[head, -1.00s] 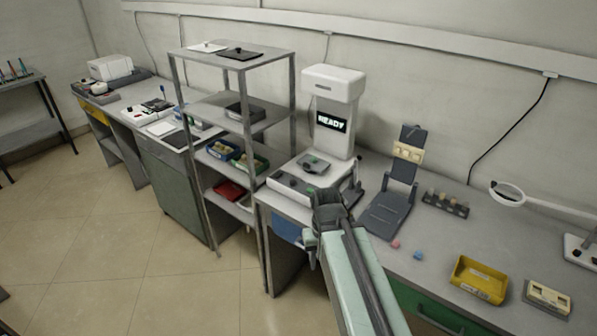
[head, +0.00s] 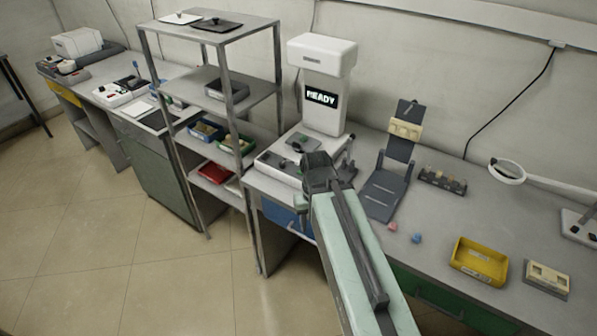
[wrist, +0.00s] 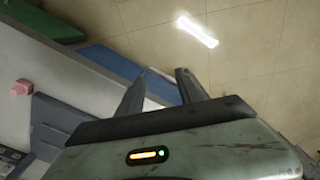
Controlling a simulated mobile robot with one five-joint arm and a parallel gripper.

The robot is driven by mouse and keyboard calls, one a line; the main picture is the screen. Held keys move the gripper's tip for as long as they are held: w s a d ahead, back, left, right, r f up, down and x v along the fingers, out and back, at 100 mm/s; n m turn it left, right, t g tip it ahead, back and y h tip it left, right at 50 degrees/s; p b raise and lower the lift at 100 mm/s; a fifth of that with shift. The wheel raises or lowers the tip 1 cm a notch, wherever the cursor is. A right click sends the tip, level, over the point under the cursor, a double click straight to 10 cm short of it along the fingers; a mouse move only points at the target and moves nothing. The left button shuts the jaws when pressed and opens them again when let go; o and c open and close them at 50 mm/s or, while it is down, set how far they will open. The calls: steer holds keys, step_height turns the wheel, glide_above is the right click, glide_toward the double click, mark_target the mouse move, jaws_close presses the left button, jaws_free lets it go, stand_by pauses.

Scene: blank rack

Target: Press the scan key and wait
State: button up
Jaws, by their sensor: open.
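The white scanner (head: 323,110) stands on the bench against the wall, and its dark display (head: 321,97) reads READY. Its low base (head: 275,168) has small dark controls on it; I cannot tell which is the scan key, and my arm hides part of the base. My gripper (head: 318,160) is in front of the base in the head view. In the wrist view my gripper (wrist: 160,88) has its two fingers apart with nothing between them, over the bench's front edge and the floor.
A grey shelf rack (head: 235,95) stands just left of the scanner. Right of it are a dark folding stand (head: 385,193), a rack of small vials (head: 442,181), pink and blue cubes (head: 416,238) and a yellow bin (head: 479,262). The floor in front is clear.

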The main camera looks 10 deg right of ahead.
jaws_close()
stand_by(1.7)
